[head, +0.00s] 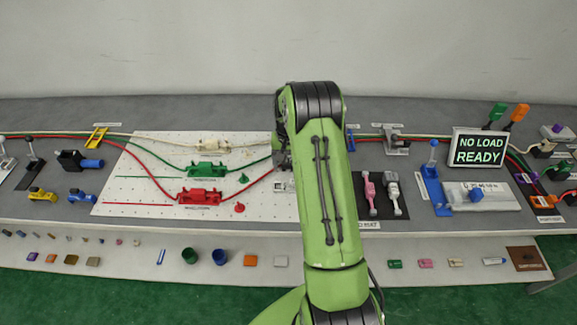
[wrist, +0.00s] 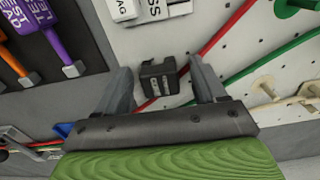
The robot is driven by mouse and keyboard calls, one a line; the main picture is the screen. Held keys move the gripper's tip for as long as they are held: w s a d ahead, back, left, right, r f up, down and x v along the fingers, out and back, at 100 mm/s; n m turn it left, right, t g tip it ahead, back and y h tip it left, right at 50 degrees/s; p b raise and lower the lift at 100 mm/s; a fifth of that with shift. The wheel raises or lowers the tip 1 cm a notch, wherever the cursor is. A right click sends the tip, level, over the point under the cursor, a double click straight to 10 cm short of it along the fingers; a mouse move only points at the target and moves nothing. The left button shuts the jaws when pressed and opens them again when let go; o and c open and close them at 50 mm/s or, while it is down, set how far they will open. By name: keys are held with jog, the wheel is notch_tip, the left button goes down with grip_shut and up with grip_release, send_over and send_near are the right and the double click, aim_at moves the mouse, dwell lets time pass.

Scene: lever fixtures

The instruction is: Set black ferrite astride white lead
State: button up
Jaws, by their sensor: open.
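The black ferrite (wrist: 160,78) is a small block with a pale label, seen in the wrist view. It sits between the fingers of my open gripper (wrist: 159,68), with a gap on each side. The red lead (wrist: 212,46) runs to the ferrite and shows again below it; I cannot tell whether the ferrite is around it or over it. The white lead (head: 160,137) runs along the back of the bench in the head view, through a white fixture (head: 213,146). In the head view my arm hides the ferrite and most of my gripper (head: 281,160).
A green fixture (head: 207,170) and a red fixture (head: 200,196) stand on the white pegboard (head: 130,190). Pink and grey levers (head: 380,190) stand right of my arm, near a "NO LOAD READY" display (head: 479,149). Small parts line the front shelf (head: 130,275).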

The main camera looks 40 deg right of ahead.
jog(key=c, duration=1)
